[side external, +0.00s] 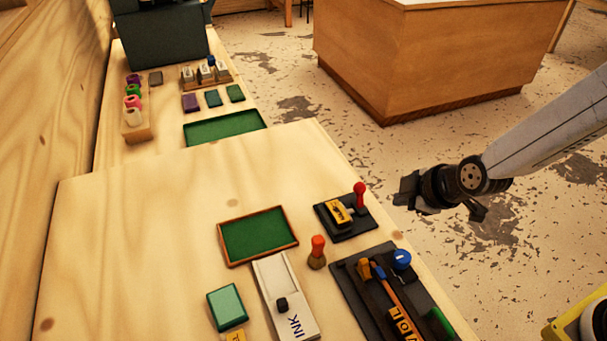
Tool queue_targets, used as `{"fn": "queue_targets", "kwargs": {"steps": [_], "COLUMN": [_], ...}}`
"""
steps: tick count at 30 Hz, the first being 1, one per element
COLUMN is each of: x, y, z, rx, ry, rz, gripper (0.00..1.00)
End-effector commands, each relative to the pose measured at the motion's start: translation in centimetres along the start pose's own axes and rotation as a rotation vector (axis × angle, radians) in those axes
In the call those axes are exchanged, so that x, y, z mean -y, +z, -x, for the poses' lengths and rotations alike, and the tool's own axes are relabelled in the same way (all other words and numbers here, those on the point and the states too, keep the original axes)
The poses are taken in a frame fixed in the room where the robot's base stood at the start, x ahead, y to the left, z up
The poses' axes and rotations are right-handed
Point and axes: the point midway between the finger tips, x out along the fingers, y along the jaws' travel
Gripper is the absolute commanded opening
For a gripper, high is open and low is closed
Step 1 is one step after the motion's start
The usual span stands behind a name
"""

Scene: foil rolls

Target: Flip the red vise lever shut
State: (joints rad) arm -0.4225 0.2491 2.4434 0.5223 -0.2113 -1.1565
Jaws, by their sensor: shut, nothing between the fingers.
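The red vise lever (360,193) stands upright with its round red knob at the right end of a small black vise (346,221). A yellow block (340,213) with dark marks sits in the vise. The vise lies near the right edge of the wooden table. My gripper (403,193) is shut and empty. In the picture it is just right of the lever, beyond the table edge and apart from the lever. How far it is from the lever in depth I cannot tell.
A green tray (253,236), an orange-topped peg (317,252), a white INK box (284,297) and a green pad (227,307) stand left of and below the vise. A black holder with a blue knob (401,259) is nearer.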

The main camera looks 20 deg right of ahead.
Motion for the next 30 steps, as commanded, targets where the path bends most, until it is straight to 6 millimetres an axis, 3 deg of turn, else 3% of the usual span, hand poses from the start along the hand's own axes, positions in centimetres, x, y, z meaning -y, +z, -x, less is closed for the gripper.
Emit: {"fn": "queue_targets", "kwargs": {"steps": [10,30], "x": [1.7,1.5], "y": [1.7,2.3], "z": [1.8,2.1], "rx": [0.000,0.011], "ry": [0.000,-0.013], "rz": [0.001,-0.054], "gripper": [0.00,0.00]}}
